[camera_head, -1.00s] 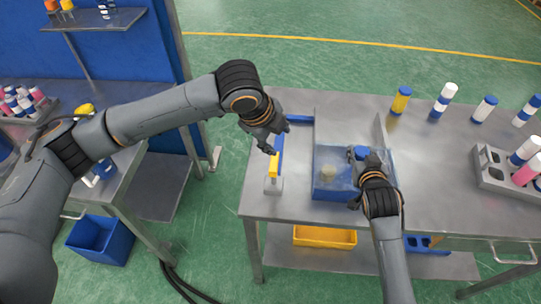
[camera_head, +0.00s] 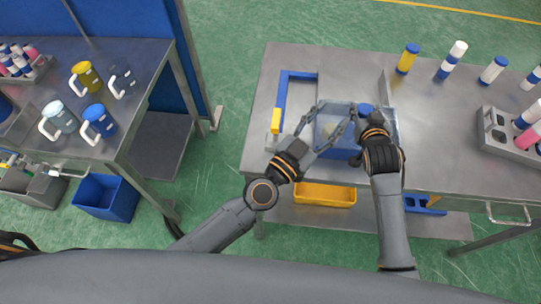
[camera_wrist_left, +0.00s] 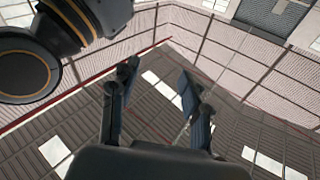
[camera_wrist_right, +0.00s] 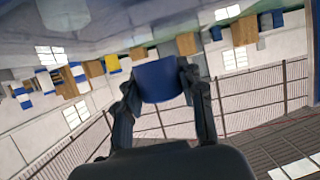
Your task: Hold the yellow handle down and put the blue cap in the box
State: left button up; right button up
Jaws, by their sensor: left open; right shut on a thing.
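The blue cap (camera_head: 365,109) is held between the fingers of my right gripper (camera_head: 366,118), over the right part of the clear-walled box with a blue lower part (camera_head: 338,153). The cap also shows between the fingers in the right wrist view (camera_wrist_right: 158,80). The yellow handle (camera_head: 276,121) sits on the blue lever frame (camera_head: 283,92) at the left of the table. My left gripper (camera_head: 335,110) is open and empty, its fingers spread over the left part of the box, to the right of the handle and apart from it. The fingers partly hide the box's inside.
Several capped cans, among them a yellow one (camera_head: 407,59), stand at the back right. A grey rack (camera_head: 493,130) stands at the right edge. A yellow bin (camera_head: 325,195) is below the tabletop. A side table (camera_head: 110,52) with mugs stands at left.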

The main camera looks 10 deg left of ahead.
aim_at(276, 118)
pick_arm(q)
jog(key=s+a+f+n+t+y, duration=0.2)
jog(key=s+a+f+n+y, duration=0.4)
jog(key=a+f+n+y, duration=0.45)
jog(key=shift+m+y, duration=0.65)
jog(key=w, duration=0.4)
jog(key=w+a, duration=0.1)
jog(key=w, duration=0.3)
jog(key=w+r, duration=0.1)
jog(key=w, duration=0.3)
jog(key=shift+w+a+r, duration=0.1)
jog(key=shift+a, duration=0.15)
grip_shut()
